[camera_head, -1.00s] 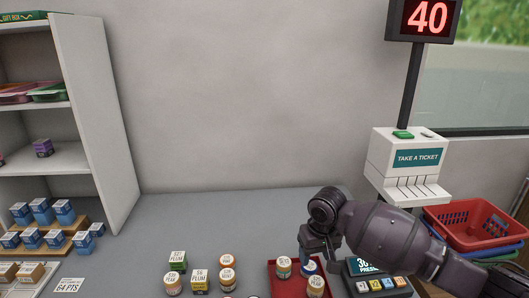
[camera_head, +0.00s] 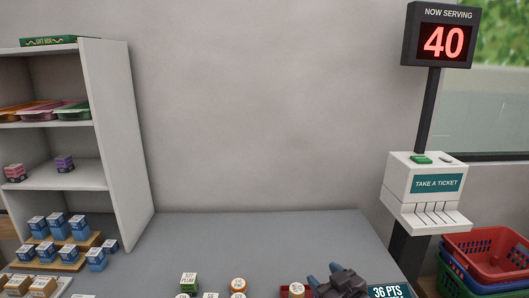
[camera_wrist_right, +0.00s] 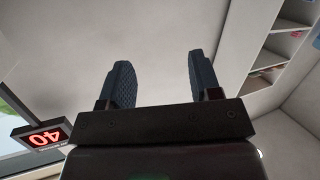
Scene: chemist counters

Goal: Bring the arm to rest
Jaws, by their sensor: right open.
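My right gripper (camera_head: 325,275) shows at the bottom of the head view, over the front of the grey counter (camera_head: 260,235). Its two blue fingers stand apart with nothing between them. In the right wrist view the fingers of my right gripper (camera_wrist_right: 157,85) are also spread and empty, with the pale wall and ceiling beyond. Most of the right arm is below the head view's edge. My left gripper does not show in either view.
Several small jars and boxes, one a green-labelled box (camera_head: 188,282), stand at the counter's front. White shelves (camera_head: 115,130) rise at the left. A ticket dispenser (camera_head: 427,190), a 40 display (camera_head: 440,40) and stacked baskets (camera_head: 490,255) are at the right. The counter's back is clear.

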